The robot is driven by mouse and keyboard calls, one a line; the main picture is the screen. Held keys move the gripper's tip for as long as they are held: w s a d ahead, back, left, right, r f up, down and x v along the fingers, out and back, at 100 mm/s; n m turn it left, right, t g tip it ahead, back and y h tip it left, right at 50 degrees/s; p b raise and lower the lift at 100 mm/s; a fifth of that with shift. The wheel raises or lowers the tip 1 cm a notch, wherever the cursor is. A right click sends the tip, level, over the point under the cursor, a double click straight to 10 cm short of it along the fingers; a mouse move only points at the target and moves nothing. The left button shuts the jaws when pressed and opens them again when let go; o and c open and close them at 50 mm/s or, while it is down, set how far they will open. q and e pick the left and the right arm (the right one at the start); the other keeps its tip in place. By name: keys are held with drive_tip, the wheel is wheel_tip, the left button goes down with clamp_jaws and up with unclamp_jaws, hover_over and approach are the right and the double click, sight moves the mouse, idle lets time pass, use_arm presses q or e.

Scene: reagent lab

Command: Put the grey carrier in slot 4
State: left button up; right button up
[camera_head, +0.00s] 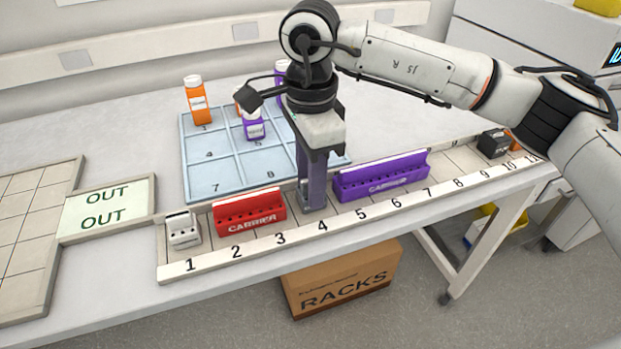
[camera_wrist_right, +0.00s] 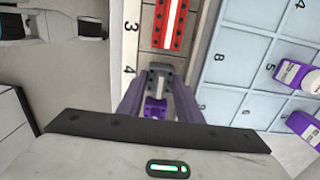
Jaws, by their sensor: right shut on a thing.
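The grey carrier (camera_wrist_right: 160,70) is a small dark grey block, seen between the fingers in the right wrist view, at the rail position marked 4. In the head view it is mostly hidden by the fingers. My right gripper (camera_head: 313,205) points straight down over slot 4 and is shut on it; the gripper also shows in the wrist view (camera_wrist_right: 158,92). The carrier is low at the numbered rail (camera_head: 240,252), but I cannot tell whether it is fully seated. My left gripper is not in view.
A red carrier (camera_head: 249,211) stands close on the left, a purple carrier (camera_head: 381,178) close on the right. A white carrier (camera_head: 183,230) is in slot 1; a black block (camera_head: 493,143) is near slot 10. Behind lies a blue grid mat (camera_head: 215,180) with several bottles.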

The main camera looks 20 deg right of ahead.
drive_tip(key=o, duration=1)
drive_tip(key=shift+o, duration=0.2)
wheel_tip(320, 180, up, 12)
drive_tip(key=shift+r, duration=0.1)
